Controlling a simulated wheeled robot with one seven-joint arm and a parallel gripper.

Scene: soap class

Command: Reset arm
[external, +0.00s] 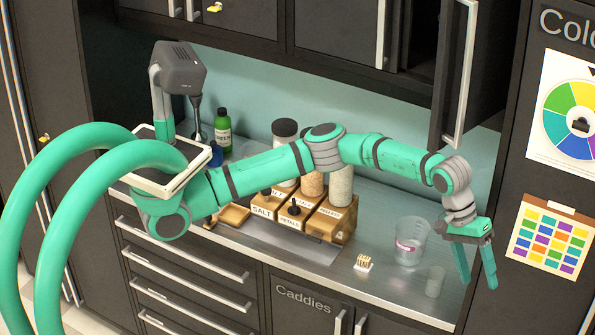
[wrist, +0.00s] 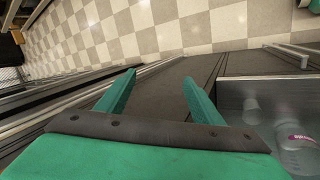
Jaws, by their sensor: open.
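My green arm stretches to the right across the counter in the external view. My gripper (external: 477,280) hangs at its right end, fingers pointing down, near the counter's right front. Its two green fingers are apart with nothing between them. In the wrist view my gripper (wrist: 157,80) also shows open and empty, with the checkered floor and dark cabinet fronts beyond it.
A clear beaker (external: 409,243) and a small clear cup (external: 435,281) stand on the counter left of my gripper. A small white holder (external: 364,263) is further left. Wooden caddies (external: 330,221) stand behind. An upper cabinet door (external: 455,75) hangs open above my arm.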

